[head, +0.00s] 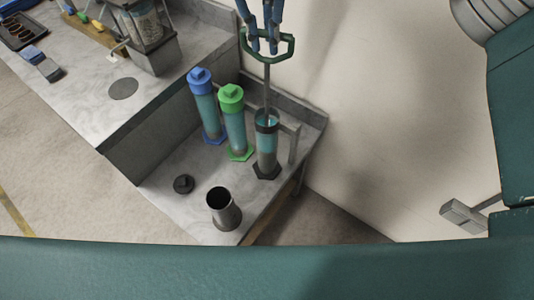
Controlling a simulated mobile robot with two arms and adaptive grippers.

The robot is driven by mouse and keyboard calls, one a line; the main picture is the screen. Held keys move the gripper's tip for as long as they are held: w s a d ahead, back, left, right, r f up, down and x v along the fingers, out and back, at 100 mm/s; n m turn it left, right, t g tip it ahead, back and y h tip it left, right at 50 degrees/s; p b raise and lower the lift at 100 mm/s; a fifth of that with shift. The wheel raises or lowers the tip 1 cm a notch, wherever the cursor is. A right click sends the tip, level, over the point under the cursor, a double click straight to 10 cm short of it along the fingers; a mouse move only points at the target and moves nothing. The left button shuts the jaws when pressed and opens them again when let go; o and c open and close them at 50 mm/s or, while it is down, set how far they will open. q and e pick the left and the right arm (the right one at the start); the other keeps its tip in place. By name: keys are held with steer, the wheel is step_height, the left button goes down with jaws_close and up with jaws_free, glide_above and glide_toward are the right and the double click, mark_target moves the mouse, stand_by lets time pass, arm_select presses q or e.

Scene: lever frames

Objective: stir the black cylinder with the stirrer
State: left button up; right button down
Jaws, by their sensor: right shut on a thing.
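The black cylinder (266,150), a clear tube with a black rim and black hexagonal foot, stands upright on the lower grey bench, holding teal liquid. The stirrer (267,82) has a green hexagonal handle and a thin grey rod. Its rod runs down into the cylinder's open mouth; the lower end is hard to make out in the liquid. My right gripper (264,44), with blue fingers, is at the top of the view above the cylinder, shut on the stirrer's handle. My left gripper is not in view.
A blue-capped cylinder (205,105) and a green-capped cylinder (233,122) stand close to the left. A loose black cap (183,184) and an open metal cup (223,210) are in front. A wall (370,120) lies to the right. The higher counter (90,100) is at left.

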mark_target(266, 68)
step_height(266, 68, down, 7)
steer(key=b, duration=0.5)
steer(key=shift+f, duration=0.2)
